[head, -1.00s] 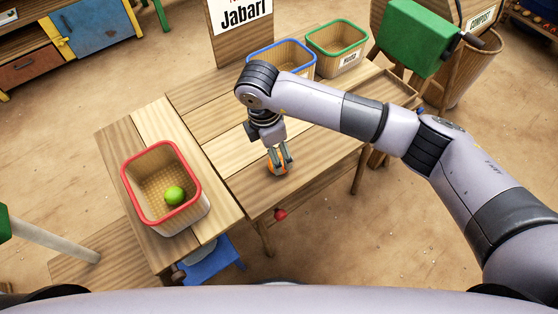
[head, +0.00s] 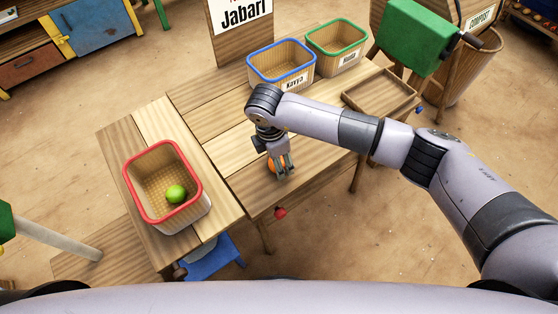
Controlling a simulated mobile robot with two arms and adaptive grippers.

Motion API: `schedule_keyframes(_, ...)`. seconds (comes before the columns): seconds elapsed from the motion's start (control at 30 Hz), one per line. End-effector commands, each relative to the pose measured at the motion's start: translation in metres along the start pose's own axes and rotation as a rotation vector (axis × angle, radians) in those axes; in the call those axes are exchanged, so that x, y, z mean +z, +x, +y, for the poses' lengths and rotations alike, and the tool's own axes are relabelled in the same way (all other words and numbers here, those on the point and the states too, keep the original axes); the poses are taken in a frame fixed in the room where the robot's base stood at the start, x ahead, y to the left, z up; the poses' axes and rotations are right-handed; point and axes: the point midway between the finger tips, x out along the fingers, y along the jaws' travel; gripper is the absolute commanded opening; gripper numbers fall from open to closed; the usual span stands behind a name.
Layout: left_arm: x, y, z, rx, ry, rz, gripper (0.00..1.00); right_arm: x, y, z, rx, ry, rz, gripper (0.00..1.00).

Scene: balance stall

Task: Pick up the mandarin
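The mandarin (head: 271,165) is a small orange ball on the wooden table (head: 233,152), near its front edge. It is partly hidden by my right gripper (head: 285,170), which points down from above. The fingers are a little apart and sit just right of the mandarin, overlapping it in view. I see no orange between the fingertips, and I cannot tell whether a finger touches it. My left gripper is not in view.
A red-rimmed basket (head: 128,180) holding a green fruit (head: 176,194) stands at left. A blue-rimmed basket (head: 284,70), a green-rimmed basket (head: 335,55) and a shallow wooden tray (head: 380,92) are at the back. Bare tabletop lies left of my gripper.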

Motion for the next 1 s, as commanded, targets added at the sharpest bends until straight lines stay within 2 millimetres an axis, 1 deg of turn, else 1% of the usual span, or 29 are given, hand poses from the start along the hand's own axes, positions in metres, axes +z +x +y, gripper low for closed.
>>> schedule_keyframes(0.07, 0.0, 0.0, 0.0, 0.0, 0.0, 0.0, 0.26, 0.0, 0.0, 0.0, 0.0, 0.0, 0.0, 0.49)
schedule_keyframes(0.53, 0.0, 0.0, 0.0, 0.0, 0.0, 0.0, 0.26, 0.0, -0.001, 0.0, 0.001, 0.0, 0.0, 0.18)
schedule_keyframes(0.83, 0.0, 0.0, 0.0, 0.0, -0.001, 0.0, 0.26, 0.0, -0.003, 0.001, 0.001, 0.0, 0.001, 0.18)
schedule_keyframes(1.0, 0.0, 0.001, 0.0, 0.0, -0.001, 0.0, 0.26, 0.002, -0.016, 0.001, 0.003, 0.0, 0.002, 0.18)
